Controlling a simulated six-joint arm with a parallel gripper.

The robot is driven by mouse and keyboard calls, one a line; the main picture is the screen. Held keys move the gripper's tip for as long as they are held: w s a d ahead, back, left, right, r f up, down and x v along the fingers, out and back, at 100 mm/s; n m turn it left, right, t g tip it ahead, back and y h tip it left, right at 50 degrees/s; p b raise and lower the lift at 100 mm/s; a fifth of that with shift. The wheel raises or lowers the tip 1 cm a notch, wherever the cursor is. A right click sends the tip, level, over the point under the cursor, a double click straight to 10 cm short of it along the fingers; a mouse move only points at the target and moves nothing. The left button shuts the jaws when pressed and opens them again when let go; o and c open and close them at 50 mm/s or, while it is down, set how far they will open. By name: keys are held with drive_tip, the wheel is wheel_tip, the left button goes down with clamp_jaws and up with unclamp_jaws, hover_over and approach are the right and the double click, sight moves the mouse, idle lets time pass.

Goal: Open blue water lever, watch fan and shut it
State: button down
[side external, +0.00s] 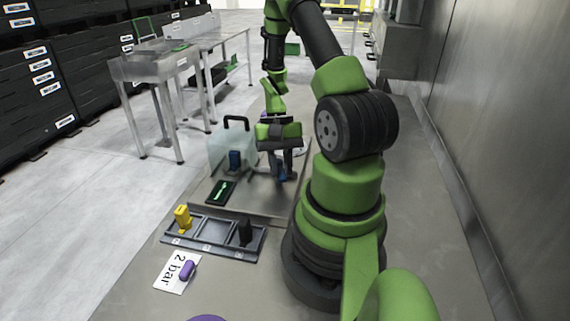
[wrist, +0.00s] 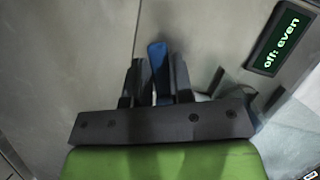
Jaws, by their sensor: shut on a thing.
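The blue water lever (wrist: 158,62) stands between the two dark fingers of my gripper (wrist: 155,80) in the wrist view. My gripper is shut on it, with the blue end showing past the fingertips. In the side view my gripper (side external: 284,165) points down at the steel worktop, and blue shows around the fingers. The lever's foot is hidden by my gripper. A small black display (side external: 221,191) lies left of my gripper; in the wrist view the display (wrist: 284,38) reads "off: even" in green. I cannot make out a fan.
A grey rack (side external: 212,237) holds a yellow piece (side external: 183,217) and a black piece (side external: 245,232). A "2 bar" card (side external: 172,273) has a purple piece (side external: 187,270) on it.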

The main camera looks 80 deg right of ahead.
sight(278, 161)
drive_tip(key=m, duration=0.1)
drive_tip(key=w+m+t, duration=0.1)
drive_tip(key=m, duration=0.2)
drive_tip(key=shift+w+a+m+t, duration=0.2)
drive_tip(key=shift+w+m+t, duration=0.1)
drive_tip(key=shift+t, duration=0.1)
idle(0.4)
drive_tip(key=c, duration=1)
unclamp_jaws()
drive_tip(key=shift+r, duration=0.1)
drive_tip(key=v, duration=0.9)
drive_tip(key=shift+d+r, duration=0.3)
